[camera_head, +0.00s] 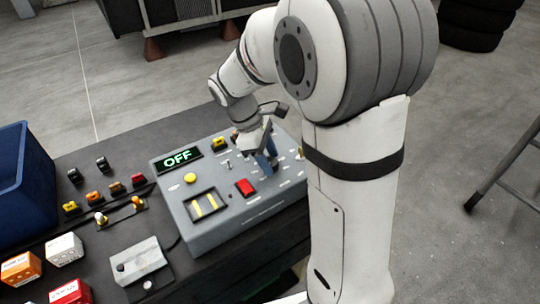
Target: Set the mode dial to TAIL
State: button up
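The grey control box (250,208) stands on the dark bench. Its small display (181,158) reads OFF in green letters. My gripper (266,162) points down over the right part of the box's top panel, with its tips at or just above the surface. Dark blue parts show at its tips. I cannot make out the mode dial or its labels; the gripper and wrist cover that part of the panel. Whether the fingers are open or shut on something is too small to tell.
A grey pedal-like box (138,262), several small coloured parts and a blue bin (25,185) are at left.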

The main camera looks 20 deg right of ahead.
jog(key=c, duration=0.7)
jog(key=shift+c, duration=0.2)
jog(key=shift+r+m, duration=0.15)
jog(key=shift+m, duration=0.15)
jog(key=m+g+y+p, duration=0.1)
jog(key=m+p, duration=0.1)
jog(key=m, duration=0.1)
jog(key=shift+w+m, duration=0.15)
jog(key=shift+m, duration=0.15)
jog(key=m+y+p, duration=0.1)
jog(key=m, duration=0.1)
jog(key=m+g+p, duration=0.1)
jog(key=m, duration=0.2)
jog(key=shift+w+d+y, duration=0.1)
jog(key=shift+d+y, duration=0.1)
jog(key=shift+y, duration=0.2)
jog(key=shift+m, duration=0.4)
jog(key=o, duration=1)
